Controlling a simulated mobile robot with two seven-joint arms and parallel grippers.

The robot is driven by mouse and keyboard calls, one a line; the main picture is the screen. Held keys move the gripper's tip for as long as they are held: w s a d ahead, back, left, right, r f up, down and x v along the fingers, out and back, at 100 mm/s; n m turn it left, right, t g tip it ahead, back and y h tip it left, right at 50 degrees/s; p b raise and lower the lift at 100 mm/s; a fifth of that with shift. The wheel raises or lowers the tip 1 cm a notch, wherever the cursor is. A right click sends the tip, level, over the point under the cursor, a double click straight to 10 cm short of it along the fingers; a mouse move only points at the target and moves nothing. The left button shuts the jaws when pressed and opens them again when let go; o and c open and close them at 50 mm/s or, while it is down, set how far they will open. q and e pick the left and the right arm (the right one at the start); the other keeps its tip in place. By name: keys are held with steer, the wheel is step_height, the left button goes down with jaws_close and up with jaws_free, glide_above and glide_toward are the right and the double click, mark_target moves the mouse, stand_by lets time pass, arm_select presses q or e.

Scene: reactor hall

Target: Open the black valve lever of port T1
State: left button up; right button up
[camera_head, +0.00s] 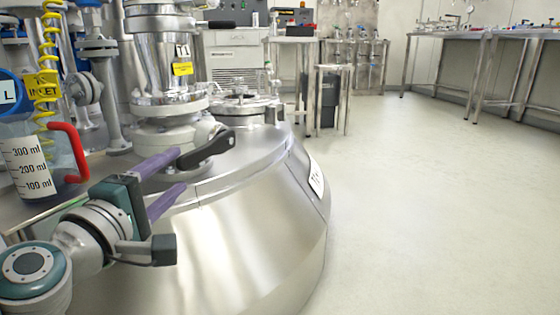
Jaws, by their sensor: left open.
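The black valve lever (207,148) sticks out at the base of a shiny steel port (165,85) on top of the big steel vessel. It points right and slightly up. A yellow tag (183,69) hangs on the port, below a small white label too small to read surely. My left gripper (182,171) comes in from the lower left with two purple fingers, open with nothing between them. The upper fingertip is close to the lever's left end; I cannot tell whether they touch. My right gripper is not in view.
The steel vessel (260,225) fills the centre. A measuring jug (28,165) with a red handle stands at the left, beside a yellow coiled hose (48,60) and pipes. A small steel stand (333,100) and lab benches (450,37) stand behind. The floor (430,200) at right is clear.

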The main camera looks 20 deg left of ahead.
mark_target(195, 164)
arm_select(q)
steer(key=w, duration=0.2)
steer(key=w+b, duration=0.1)
steer(key=w, duration=0.1)
steer(key=w+a, duration=0.1)
steer(key=w, duration=0.1)
steer(key=shift+w+b, duration=0.35)
steer(key=shift+w, duration=0.15)
jaws_close()
stand_by(0.9)
